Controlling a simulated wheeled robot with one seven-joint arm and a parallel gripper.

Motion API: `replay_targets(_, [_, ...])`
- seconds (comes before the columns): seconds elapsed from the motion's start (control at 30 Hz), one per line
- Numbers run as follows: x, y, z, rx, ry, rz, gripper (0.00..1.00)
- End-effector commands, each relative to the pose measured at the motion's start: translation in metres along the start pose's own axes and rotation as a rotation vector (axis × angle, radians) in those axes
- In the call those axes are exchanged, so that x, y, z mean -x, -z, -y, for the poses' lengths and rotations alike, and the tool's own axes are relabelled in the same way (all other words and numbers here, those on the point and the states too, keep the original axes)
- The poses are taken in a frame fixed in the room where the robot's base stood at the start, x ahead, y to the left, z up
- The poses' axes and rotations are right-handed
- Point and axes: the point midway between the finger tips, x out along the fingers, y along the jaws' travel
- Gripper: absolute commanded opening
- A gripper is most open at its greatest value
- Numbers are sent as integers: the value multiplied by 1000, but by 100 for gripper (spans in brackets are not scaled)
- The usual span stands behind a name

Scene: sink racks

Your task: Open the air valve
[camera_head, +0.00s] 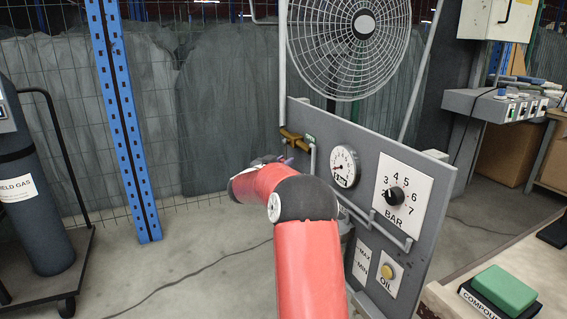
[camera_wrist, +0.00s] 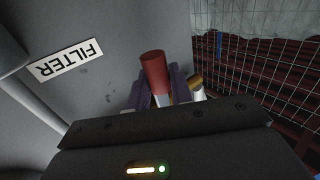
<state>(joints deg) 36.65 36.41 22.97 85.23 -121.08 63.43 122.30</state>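In the wrist view a red valve handle (camera_wrist: 154,72) on a pale metal stem sits between the two purple fingers of my gripper (camera_wrist: 160,92). The fingers are close on both sides of it and look shut on it; the exact contact is partly hidden. In the head view a brass valve body (camera_head: 291,137) is at the upper left edge of the grey panel (camera_head: 360,137). My red arm reaches up to it, and a bit of purple finger shows just below. The handle is mostly hidden there.
The panel carries a round gauge (camera_head: 345,167), a BAR dial (camera_head: 394,196), a yellow OIL button (camera_head: 388,272) and a pipe. A fan (camera_head: 350,45) is above. In the wrist view a FILTER label (camera_wrist: 66,60) is left and wire mesh (camera_wrist: 260,60) is right. A gas cylinder (camera_head: 35,215) stands left.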

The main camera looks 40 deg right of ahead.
Motion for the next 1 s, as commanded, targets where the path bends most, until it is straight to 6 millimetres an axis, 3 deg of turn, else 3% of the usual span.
replay_targets(0.03, [0,0,0,0,0,0,12])
replay_targets(0.13, [0,0,0,0,0,0,0])
replay_targets(0.63, [3,-4,-2,35,2,22,0])
replay_targets(1.0, [11,0,-13,212,3,142,0])
